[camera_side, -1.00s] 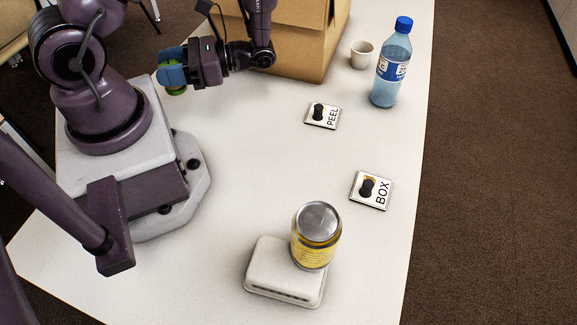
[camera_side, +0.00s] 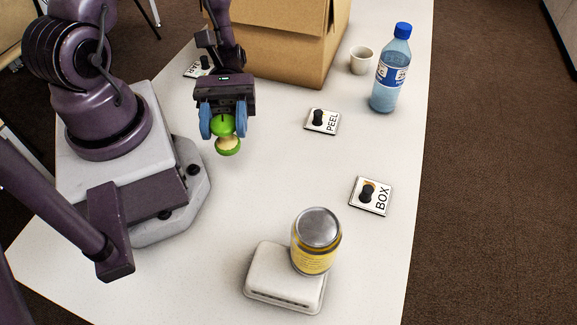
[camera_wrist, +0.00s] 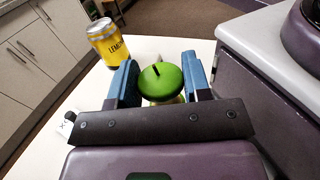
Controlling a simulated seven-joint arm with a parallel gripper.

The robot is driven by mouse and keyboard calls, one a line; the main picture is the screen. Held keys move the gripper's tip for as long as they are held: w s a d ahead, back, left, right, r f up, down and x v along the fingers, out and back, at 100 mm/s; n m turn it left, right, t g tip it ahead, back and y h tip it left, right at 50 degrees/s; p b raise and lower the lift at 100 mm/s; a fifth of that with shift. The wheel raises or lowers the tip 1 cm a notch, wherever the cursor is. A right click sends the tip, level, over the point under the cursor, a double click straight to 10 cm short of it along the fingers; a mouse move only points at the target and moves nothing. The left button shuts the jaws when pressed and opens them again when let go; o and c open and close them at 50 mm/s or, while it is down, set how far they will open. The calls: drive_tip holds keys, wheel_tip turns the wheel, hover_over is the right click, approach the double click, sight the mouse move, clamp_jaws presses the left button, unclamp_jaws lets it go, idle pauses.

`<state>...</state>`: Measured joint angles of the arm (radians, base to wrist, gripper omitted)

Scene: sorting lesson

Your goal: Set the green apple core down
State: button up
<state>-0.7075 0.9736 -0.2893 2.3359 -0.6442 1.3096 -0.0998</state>
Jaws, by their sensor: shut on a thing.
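The green apple core (camera_side: 228,147) has green ends and a pale, narrow middle. My gripper (camera_side: 226,120) is shut on it, with a blue finger on each side, and holds it above the white table (camera_side: 250,205). In the wrist view the core's green top with a dark stem (camera_wrist: 160,80) shows between the blue fingers. Its lower part is mostly hidden there.
Plates marked PEEL (camera_side: 322,121) and BOX (camera_side: 371,195) lie to the right; another plate (camera_side: 197,68) is partly hidden behind my arm. A cardboard box (camera_side: 290,50), cup (camera_side: 361,60) and bottle (camera_side: 391,75) stand behind.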

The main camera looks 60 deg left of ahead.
drive_tip(key=w+d+f, duration=0.1)
drive_tip(key=w+f, duration=0.1)
drive_tip(key=w, duration=0.1)
drive_tip(key=w+d+f, duration=0.1)
drive_tip(key=w+f, duration=0.2)
drive_tip(key=w+d+f, duration=0.1)
drive_tip(key=w+f, duration=0.1)
drive_tip(key=shift+w+d+f, duration=0.25)
drive_tip(key=shift+w+f, duration=0.05)
drive_tip(key=shift+w, duration=0.1)
drive_tip(key=shift+w+f, duration=0.15)
drive_tip(key=shift+f, duration=0.8)
drive_tip(key=shift+w+f, duration=0.1)
drive_tip(key=shift+f, duration=0.8)
drive_tip(key=shift+f, duration=0.1)
drive_tip(key=o, duration=0.9)
